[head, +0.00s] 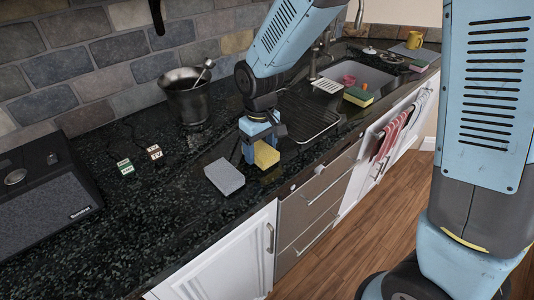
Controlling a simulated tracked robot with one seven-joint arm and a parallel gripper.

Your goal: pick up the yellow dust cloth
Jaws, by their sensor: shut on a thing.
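The yellow dust cloth (266,156) shows in the head view as a small folded yellow block at the counter's front part, just left of the drying rack. My gripper (261,150) points down over it and is shut on it. The blue fingers hide part of the cloth. I cannot tell whether its underside touches the counter.
A grey block (224,176) lies close to the left of my gripper. A dark metal bucket (187,101) stands behind. A black drainer (308,117) and sink (356,79) lie right, with a yellow-green sponge (358,97). A black speaker (45,205) sits far left.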

